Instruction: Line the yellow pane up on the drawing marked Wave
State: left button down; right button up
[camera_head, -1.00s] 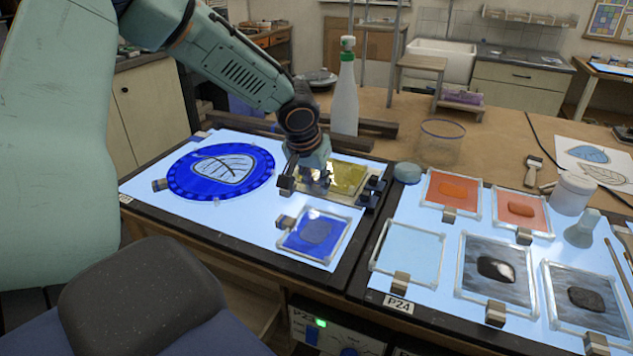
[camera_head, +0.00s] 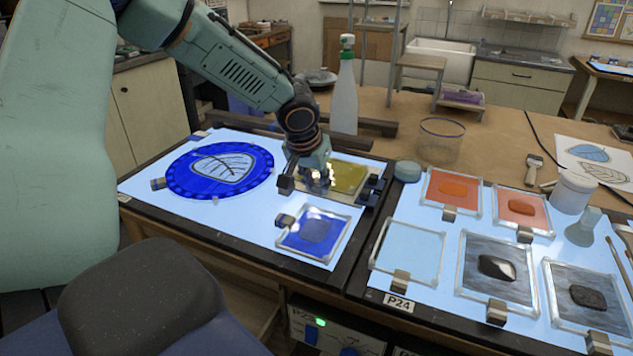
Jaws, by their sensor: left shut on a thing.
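The yellow pane (camera_head: 348,177) lies at the back right of the left light table, on or over a pale sheet. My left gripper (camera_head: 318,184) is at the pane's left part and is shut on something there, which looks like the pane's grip. The gripper hides the pane's left side. I cannot read a Wave label, and any drawing under the yellow pane cannot be made out. My right gripper is not in view.
A round blue pane (camera_head: 195,172) with a leaf drawing is on the left. A framed blue pane (camera_head: 300,245) sits in front of the yellow one. Dark blocks (camera_head: 372,190) stand at the yellow pane's right. A spray bottle (camera_head: 344,95) stands behind.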

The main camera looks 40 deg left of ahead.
pick_arm(q)
jog(key=c, duration=1.1)
grip_release()
jog(key=shift+o, duration=0.2)
jog(key=v, duration=0.7)
jog(key=shift+r, duration=0.2)
jog(key=shift+s+d, duration=0.1)
